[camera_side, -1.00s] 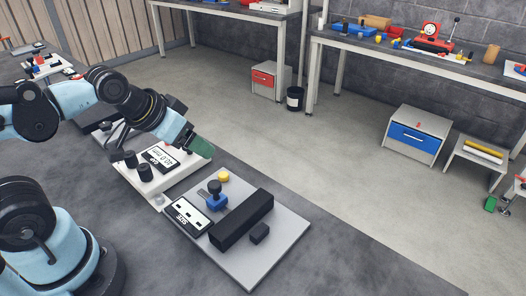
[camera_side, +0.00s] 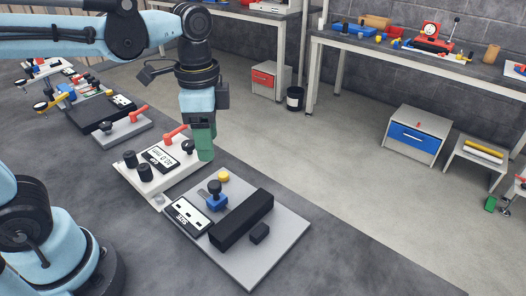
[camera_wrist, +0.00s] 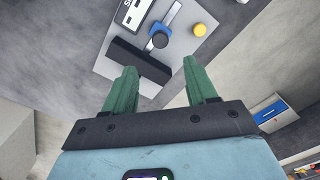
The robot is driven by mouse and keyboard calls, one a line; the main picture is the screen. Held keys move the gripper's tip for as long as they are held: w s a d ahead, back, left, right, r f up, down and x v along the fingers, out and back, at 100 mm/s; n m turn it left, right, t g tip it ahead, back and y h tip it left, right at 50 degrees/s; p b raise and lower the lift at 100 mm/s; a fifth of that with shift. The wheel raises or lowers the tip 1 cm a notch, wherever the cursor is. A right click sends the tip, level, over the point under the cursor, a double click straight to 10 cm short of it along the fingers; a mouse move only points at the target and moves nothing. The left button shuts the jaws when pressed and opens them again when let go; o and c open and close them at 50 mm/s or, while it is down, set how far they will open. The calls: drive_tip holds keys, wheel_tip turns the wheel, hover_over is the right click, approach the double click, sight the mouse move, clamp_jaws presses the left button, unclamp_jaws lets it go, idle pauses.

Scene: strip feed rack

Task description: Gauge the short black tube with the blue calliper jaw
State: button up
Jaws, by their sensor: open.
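The blue calliper jaw (camera_side: 216,203) sits on a grey plate (camera_side: 285,243), with a black knob on top. It also shows in the wrist view (camera_wrist: 153,31), on a thin rail. Two short black cylinders, one farther back (camera_side: 130,159) and one nearer (camera_side: 145,173), stand on a white panel (camera_side: 190,171); I cannot tell whether either is the short black tube. My gripper (camera_side: 205,143) has green fingers pointing down above the right part of the white panel. In the wrist view its fingers (camera_wrist: 160,70) are apart with nothing gripped between them.
A long black bar (camera_side: 242,220), a small black block (camera_side: 260,233), a yellow button (camera_side: 223,176) and a labelled display (camera_side: 187,216) are on the grey plate.

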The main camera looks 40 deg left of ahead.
sight(214, 184)
drive_tip(key=shift+f, duration=5.6)
drive_tip(key=shift+c, duration=0.2)
clamp_jaws()
